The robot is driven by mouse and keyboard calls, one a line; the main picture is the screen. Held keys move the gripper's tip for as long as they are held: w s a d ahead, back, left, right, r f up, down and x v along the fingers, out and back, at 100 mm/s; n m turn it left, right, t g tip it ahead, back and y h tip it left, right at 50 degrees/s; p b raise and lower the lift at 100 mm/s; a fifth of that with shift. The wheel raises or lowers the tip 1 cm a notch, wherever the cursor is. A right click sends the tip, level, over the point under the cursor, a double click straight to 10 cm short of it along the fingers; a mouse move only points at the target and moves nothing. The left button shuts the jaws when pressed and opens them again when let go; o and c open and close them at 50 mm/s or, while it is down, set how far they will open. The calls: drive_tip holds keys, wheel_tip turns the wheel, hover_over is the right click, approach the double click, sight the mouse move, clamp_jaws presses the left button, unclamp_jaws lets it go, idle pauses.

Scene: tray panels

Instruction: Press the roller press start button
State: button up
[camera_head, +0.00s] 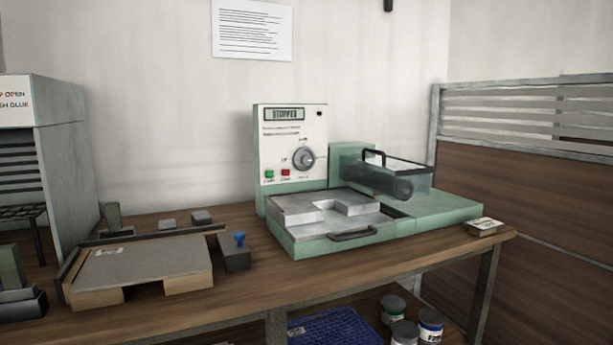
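The roller press (345,230) is a pale green machine on the wooden bench, with an upright white control panel (311,132) at its back left. The green start button (269,174) sits low on the panel's left side, with a red button (286,172) just right of it. A round dial (303,158) is above and right of them. The small display (284,114) at the top appears to read "STOPPED". A grey tray panel (300,208) with a raised block lies on the press bed, left of the roller (390,184) under its clear guard. My gripper is not in view.
A grey board on wooden blocks (140,262) and a small box with a blue knob (235,253) stand left of the press. A grey cabinet (62,150) is at far left. A partition (530,180) stands right. Cans (430,325) and a blue crate (333,328) are below.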

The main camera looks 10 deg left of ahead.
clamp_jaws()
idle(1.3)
